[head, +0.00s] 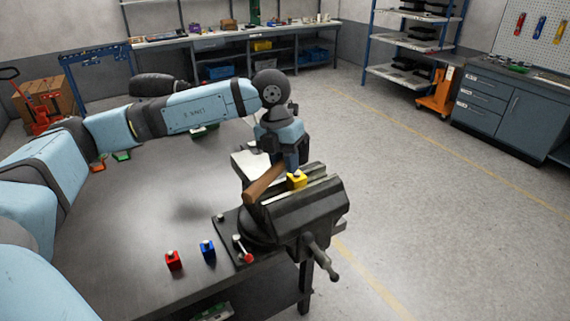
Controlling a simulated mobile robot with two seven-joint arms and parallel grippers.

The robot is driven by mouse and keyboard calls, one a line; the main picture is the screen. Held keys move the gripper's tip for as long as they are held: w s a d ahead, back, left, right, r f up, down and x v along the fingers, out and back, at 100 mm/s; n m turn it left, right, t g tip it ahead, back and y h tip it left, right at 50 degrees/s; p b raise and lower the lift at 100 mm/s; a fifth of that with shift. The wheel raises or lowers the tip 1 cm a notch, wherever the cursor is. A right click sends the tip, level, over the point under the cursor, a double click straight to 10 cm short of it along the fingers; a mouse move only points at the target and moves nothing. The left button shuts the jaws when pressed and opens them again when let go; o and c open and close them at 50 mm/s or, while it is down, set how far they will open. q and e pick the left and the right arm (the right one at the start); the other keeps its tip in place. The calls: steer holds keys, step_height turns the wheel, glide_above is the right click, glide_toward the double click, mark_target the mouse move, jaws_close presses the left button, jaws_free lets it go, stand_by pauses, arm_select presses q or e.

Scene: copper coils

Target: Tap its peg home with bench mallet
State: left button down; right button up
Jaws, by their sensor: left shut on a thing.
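My left gripper (289,164) is shut on the bench mallet, whose wooden handle (264,184) slants down to the left from the jaws. The mallet's head cannot be made out behind the gripper. A yellow block (297,180) with a small pale top sits at the vise's (297,213) jaws, just below and right of the gripper. I cannot tell whether the mallet touches it. A red block (173,261) and a blue block (207,250), each with a pale peg top, stand on the dark bench (150,225) left of the vise. My right gripper is not in view.
A small red-ended item (243,249) lies by the vise base. Small green (121,156) and orange (98,166) pieces lie at the bench's far left. The bench's middle is clear. Shelves, an orange trolley (437,92) and cabinets stand well beyond.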

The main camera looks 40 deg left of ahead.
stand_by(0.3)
arm_select(q)
step_height(320, 180, down, 5)
steer(key=b, duration=0.3)
steer(key=shift+r+b, duration=0.15)
steer(key=shift+b, duration=0.25)
steer(key=shift+r+p, duration=0.4)
steer(key=shift+r, duration=0.1)
steer(key=shift+r+p, duration=1.05)
steer(key=shift+r, duration=0.65)
step_height(320, 180, up, 2)
steer(key=shift+r+p, duration=0.25)
steer(key=shift+p, duration=0.4)
steer(key=shift+r+p, duration=0.6)
steer(key=shift+r, duration=0.45)
